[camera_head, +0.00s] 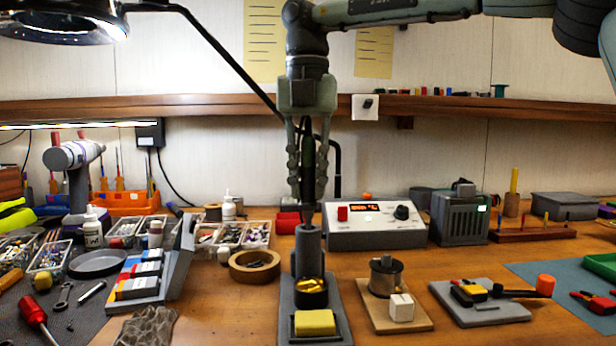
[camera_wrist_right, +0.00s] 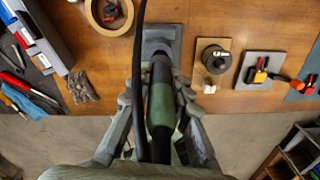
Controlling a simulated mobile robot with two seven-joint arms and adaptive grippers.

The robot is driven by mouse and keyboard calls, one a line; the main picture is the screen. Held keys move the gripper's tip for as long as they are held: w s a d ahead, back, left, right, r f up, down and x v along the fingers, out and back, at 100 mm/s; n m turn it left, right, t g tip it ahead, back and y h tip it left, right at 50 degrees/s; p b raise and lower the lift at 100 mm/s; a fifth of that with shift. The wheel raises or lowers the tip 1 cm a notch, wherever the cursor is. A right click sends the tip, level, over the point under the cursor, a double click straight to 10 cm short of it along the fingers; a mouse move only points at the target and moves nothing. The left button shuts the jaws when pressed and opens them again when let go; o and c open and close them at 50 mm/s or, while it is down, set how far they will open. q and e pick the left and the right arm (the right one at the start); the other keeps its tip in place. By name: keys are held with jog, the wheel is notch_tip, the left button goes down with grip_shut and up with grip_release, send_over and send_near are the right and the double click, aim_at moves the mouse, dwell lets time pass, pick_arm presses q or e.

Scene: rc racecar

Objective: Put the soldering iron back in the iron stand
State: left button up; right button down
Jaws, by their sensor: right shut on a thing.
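My right gripper (camera_head: 307,196) points straight down and is shut on the soldering iron (camera_head: 309,158). The iron is upright, with a dark and green handle that also shows between the fingers in the right wrist view (camera_wrist_right: 162,105). The iron stand (camera_head: 308,250) is directly below, with a grey upright holder on a flat base. The iron's lower end is at the top of the holder; I cannot tell how far it is inside. The stand also carries brass wool (camera_head: 311,285) and a yellow sponge (camera_head: 314,322). My left gripper is not in view.
A soldering station (camera_head: 373,224) stands behind right of the stand. A solder spool on a wooden block (camera_head: 385,278) is close on the right, a tape roll (camera_head: 254,266) close on the left. A dark cable runs past the gripper. A shelf (camera_head: 220,107) crosses behind.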

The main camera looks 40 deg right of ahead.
aim_at(308, 136)
jog(key=shift+f+b, duration=0.8)
jog(key=shift+f, duration=0.6)
jog(key=c, duration=0.9)
grip_release()
jog(key=shift+r+p, duration=2.75)
jog(key=shift+r, duration=1.7)
